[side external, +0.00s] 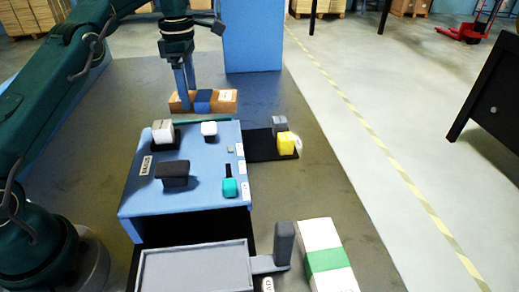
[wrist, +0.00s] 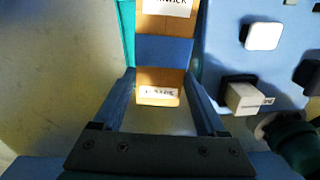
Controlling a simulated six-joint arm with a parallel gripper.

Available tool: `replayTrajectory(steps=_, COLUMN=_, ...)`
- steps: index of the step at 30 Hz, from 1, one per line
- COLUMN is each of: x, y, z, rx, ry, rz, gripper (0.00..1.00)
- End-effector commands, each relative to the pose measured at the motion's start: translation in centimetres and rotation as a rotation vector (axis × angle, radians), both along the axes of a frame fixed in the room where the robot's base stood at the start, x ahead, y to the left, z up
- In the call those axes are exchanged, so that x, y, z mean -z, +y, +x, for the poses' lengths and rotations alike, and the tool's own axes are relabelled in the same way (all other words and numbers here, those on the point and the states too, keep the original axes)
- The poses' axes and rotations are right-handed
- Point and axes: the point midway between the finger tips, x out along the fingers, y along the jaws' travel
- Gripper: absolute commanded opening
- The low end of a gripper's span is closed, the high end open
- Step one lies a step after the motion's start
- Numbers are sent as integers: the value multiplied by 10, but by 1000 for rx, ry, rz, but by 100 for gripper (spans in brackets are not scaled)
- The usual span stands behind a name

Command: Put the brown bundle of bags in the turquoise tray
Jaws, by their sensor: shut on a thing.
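The brown bundle of bags (side external: 226,101) has a blue band and white labels. My gripper (side external: 190,102) is shut on it, and the bundle lies roughly level behind the blue machine box. In the wrist view the bundle (wrist: 160,82) sits between the two fingertips of my gripper (wrist: 160,80). The turquoise tray (side external: 202,121) shows only as a thin rim just behind the box, in front of and below the bundle. Its edge also shows beside the bundle in the wrist view (wrist: 127,35). The tray's inside is hidden, and I cannot tell whether the bundle touches it.
The blue box (side external: 208,165) carries several knobs and switches. A grey scale pan (side external: 195,272) and a white bundle with a green band (side external: 322,235) lie in front. A yellow block (side external: 286,143) stands right on a black plate. A tall blue block (side external: 252,35) stands behind.

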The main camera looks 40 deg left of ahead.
Motion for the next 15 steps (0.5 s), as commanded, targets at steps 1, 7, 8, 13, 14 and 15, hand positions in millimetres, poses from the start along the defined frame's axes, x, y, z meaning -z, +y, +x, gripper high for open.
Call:
replayTrajectory(steps=1, x=7, y=4, z=0, rx=-34, ry=4, rz=-2, gripper=4)
replayTrajectory(steps=7, x=30, y=17, z=0, rx=-112, ry=3, rz=-1, gripper=4)
replayTrajectory(steps=8, x=34, y=18, z=-1, rx=-115, ry=4, rz=-1, gripper=4)
replayTrajectory(steps=13, x=49, y=25, z=-5, rx=-133, ry=2, rz=-1, gripper=4)
replayTrajectory(steps=14, x=51, y=26, z=-5, rx=-135, ry=2, rz=-1, gripper=4)
replayTrajectory(steps=15, x=53, y=27, z=-6, rx=-138, ry=2, rz=-1, gripper=4)
